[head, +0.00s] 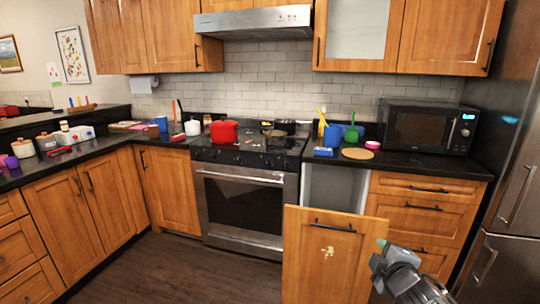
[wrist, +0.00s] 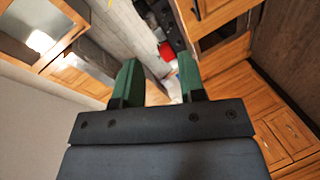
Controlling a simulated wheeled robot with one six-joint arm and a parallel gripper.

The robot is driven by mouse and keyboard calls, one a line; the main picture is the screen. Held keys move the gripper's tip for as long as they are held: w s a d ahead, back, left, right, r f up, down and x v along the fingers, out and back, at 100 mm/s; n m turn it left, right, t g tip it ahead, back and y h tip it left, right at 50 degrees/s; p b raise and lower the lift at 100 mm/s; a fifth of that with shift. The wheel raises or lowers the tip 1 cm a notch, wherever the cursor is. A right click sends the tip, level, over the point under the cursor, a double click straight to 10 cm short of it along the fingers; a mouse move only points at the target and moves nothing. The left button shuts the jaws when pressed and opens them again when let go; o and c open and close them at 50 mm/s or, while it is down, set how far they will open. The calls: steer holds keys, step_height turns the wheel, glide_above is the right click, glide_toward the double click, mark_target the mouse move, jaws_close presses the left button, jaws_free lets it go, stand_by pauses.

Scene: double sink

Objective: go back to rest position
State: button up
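My gripper (wrist: 159,80) shows two green fingertips standing apart in the wrist view, with nothing between them. In the head view my gripper (head: 382,247) is at the lower right, in front of the wooden drawers. Only a green tip and part of the grey wrist show there. It touches nothing that I can see.
A fridge (head: 503,215) stands at the right. The stove (head: 242,205) carries a red pot (head: 223,131). The dark floor (head: 165,274) is clear at the left.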

steer(key=s+a+r+m+g+y+p, duration=0.1)
steer(key=s+a+r+m+g+p, duration=0.3)
steer(key=s+a+m+g+p, duration=0.6)
steer(key=s+m+g+p, duration=0.1)
steer(key=s+m, duration=0.1)
steer(key=m, duration=0.1)
steer(key=shift+r+y+p, duration=0.3)
steer(key=shift+r+y, duration=0.05)
steer(key=shift+y, duration=0.05)
steer(key=shift+w+d, duration=0.1)
stand_by(0.4)
